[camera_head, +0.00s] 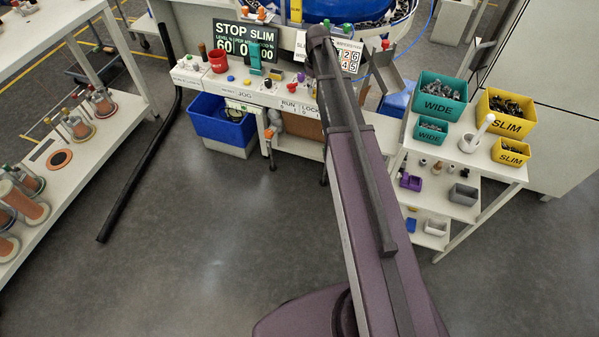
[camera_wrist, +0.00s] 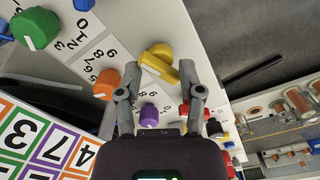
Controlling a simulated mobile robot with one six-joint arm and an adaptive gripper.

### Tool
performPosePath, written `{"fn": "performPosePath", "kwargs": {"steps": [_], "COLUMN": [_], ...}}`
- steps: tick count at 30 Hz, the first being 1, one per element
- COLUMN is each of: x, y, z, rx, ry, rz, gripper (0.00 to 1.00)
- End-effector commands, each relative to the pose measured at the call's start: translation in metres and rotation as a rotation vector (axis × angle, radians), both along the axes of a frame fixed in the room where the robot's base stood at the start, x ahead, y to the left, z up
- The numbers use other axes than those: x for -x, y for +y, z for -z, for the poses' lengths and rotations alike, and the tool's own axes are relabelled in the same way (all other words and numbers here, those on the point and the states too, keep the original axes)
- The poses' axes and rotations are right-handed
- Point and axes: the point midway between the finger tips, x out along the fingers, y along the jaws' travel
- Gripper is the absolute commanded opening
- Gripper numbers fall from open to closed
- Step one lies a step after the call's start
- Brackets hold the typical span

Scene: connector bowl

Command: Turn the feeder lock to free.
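In the wrist view my gripper (camera_wrist: 159,68) is open, with its two fingers apart and pointing at the control panel. A yellow knob with a bar-shaped handle (camera_wrist: 160,66) shows between the fingertips; I cannot tell whether they touch it. In the head view the white console (camera_head: 240,92) carries a printed LOCK label (camera_head: 310,107) beside a RUN label (camera_head: 288,103). The feeder lock itself cannot be made out with certainty in either view. My arm covers part of the console in the head view and hides the gripper there.
Near the gripper in the wrist view are a green knob (camera_wrist: 36,28), an orange knob (camera_wrist: 106,84) and a purple knob (camera_wrist: 149,115). A sign (camera_head: 245,41) reads STOP SLIM. A blue bin (camera_head: 222,122) stands below the console. The floor in front is clear.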

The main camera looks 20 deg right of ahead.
Motion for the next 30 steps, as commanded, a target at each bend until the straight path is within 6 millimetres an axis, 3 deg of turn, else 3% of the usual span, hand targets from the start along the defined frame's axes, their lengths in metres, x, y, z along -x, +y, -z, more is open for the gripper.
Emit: {"fn": "performPosePath", "kwargs": {"steps": [13, 30], "x": [-0.001, 0.000], "y": [0.000, 0.000], "z": [-0.001, -0.054], "rx": [0.000, 0.000], "ry": [-0.002, -0.001], "rz": [0.293, 0.284], "gripper": [0.49, 0.49]}}
